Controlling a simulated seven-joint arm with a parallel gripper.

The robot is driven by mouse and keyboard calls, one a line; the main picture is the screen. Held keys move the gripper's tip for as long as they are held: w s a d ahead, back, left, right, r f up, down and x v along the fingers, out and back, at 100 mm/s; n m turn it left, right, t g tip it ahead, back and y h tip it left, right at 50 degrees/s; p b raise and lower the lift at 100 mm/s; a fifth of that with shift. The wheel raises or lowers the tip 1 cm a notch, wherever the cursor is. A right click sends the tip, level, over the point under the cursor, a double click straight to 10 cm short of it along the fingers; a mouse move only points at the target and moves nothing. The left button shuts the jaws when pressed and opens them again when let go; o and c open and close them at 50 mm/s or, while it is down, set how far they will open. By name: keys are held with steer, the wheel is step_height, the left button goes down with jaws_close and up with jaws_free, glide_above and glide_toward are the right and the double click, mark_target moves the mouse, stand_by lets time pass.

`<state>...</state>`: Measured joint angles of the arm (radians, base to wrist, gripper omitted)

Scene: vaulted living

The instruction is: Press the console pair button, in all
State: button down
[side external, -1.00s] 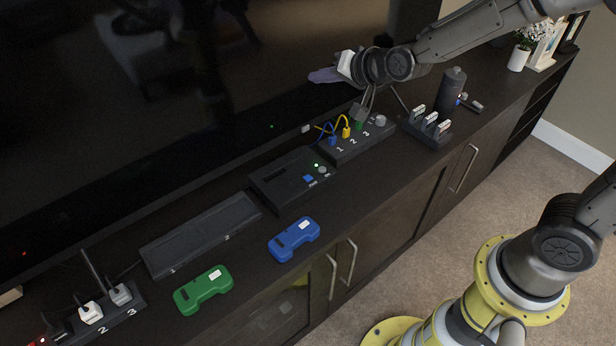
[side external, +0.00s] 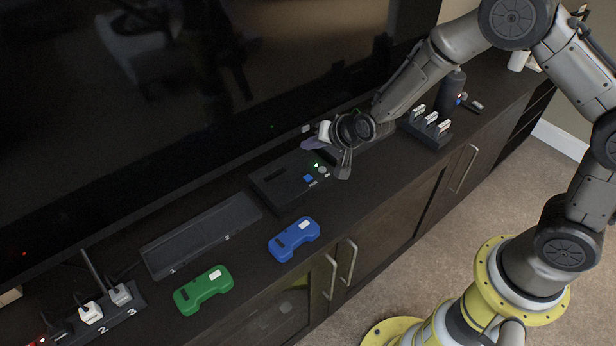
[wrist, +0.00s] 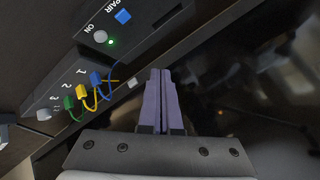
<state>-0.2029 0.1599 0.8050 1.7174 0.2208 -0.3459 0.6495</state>
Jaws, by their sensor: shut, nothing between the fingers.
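The console (side external: 272,183) is a flat black box on the cabinet top in front of the TV. Its blue pair button (side external: 308,179) sits at the right end beside a round grey button (side external: 320,171) and a lit green light. In the wrist view the blue button (wrist: 122,16), labelled PAIR, is at the top, next to the grey ON button (wrist: 100,36). My gripper (side external: 306,144), with purple fingers, is shut and empty. It hangs behind and above the console's right end, apart from the button. In the wrist view its closed fingertips (wrist: 160,70) are right of and below the button.
A numbered hub (wrist: 60,88) with blue, yellow and green plugs is beside the console, mostly hidden by my arm in the side view. A blue controller (side external: 293,240) and green controller (side external: 203,290) lie in front. The TV (side external: 180,90) stands close behind.

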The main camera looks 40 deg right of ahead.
steer(key=shift+f, duration=4.4)
steer(key=shift+f, duration=0.1)
steer(key=shift+f, duration=0.3)
steer(key=shift+f, duration=0.4)
steer(key=shift+r, duration=0.8)
steer(key=shift+r, duration=2.5)
